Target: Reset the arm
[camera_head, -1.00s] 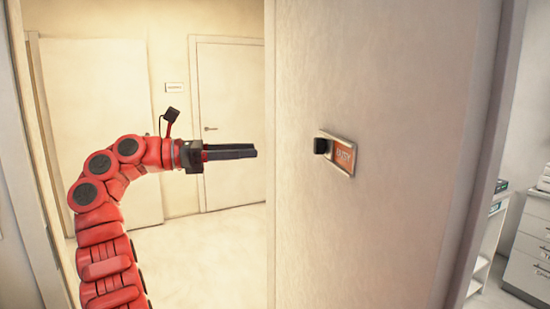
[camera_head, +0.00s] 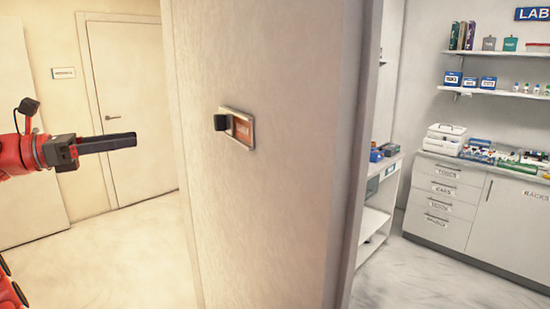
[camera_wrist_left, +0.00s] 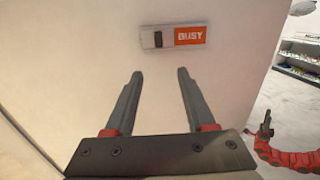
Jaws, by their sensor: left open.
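My left gripper (camera_head: 108,143) reaches in from the left edge of the head view, level and empty. In the left wrist view its two dark fingers (camera_wrist_left: 154,100) stand apart with nothing between them. A sliding sign (camera_head: 240,130) with a black knob (camera_head: 222,122) is on the pale wall panel (camera_head: 270,220), to the right of the fingertips and apart from them. In the left wrist view the sign (camera_wrist_left: 174,37) shows an orange field reading BUSY, beyond the fingers. A red arm with a small dark gripper (camera_wrist_left: 266,124), likely my right one, shows at the right there; its jaws are too small to tell.
A closed door (camera_head: 130,105) and open pale floor (camera_head: 120,260) lie left of the panel. To the right is a lab area with a drawer cabinet (camera_head: 445,200), loaded shelves (camera_head: 500,93) and a white side unit (camera_head: 375,210). The panel edge stands between.

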